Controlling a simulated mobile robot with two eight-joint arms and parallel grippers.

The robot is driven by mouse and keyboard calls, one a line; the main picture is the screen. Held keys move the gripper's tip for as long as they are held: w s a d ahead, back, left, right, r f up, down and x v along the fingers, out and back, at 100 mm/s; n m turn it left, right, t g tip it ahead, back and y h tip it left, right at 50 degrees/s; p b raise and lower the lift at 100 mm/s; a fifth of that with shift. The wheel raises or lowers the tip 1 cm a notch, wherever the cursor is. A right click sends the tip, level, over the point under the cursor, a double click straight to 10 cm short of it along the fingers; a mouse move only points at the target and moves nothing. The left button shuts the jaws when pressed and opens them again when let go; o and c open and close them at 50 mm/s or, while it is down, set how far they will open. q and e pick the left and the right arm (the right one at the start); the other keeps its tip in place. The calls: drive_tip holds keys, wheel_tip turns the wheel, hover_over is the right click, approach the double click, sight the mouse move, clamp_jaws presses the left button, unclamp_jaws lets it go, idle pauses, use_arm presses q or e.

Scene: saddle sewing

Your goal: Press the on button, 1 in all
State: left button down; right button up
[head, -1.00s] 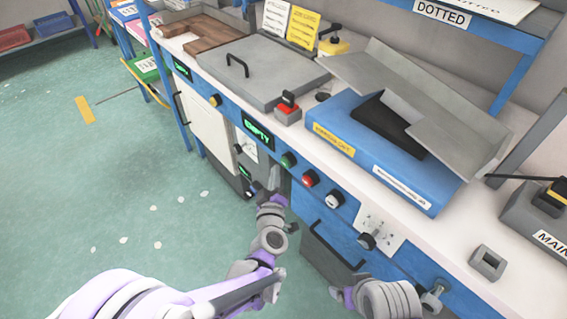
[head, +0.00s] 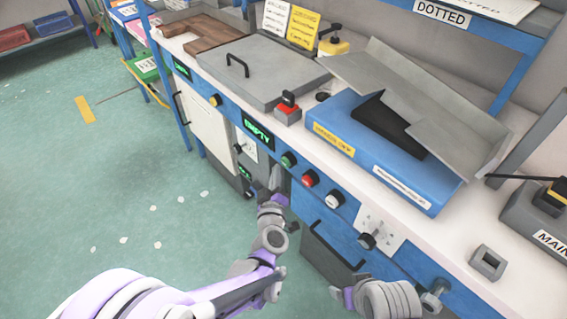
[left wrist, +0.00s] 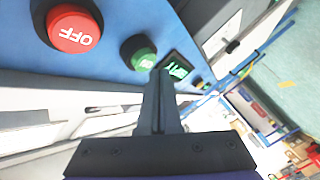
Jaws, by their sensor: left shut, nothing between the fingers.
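The green button (head: 288,160) sits on the blue front panel of the bench, left of the red button (head: 310,179). In the left wrist view the green button (left wrist: 138,52) has a black collar and blurred white lettering, and the red button (left wrist: 75,28) reads OFF. My left gripper (head: 275,178) is shut and empty, below and in front of the green button. In the left wrist view its fingertips (left wrist: 160,74) appear just below and right of the green button; contact cannot be told. My right gripper (head: 338,294) shows only in small part at the bottom.
A green-lit EMPTY display (head: 258,131) is left of the green button. A white button (head: 334,199) and a black knob (head: 367,240) are to the right. A red-topped switch (head: 288,108) stands on the bench.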

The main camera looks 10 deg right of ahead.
use_arm(q)
drive_tip(key=shift+w+d, duration=0.2)
drive_tip(key=shift+d, duration=0.05)
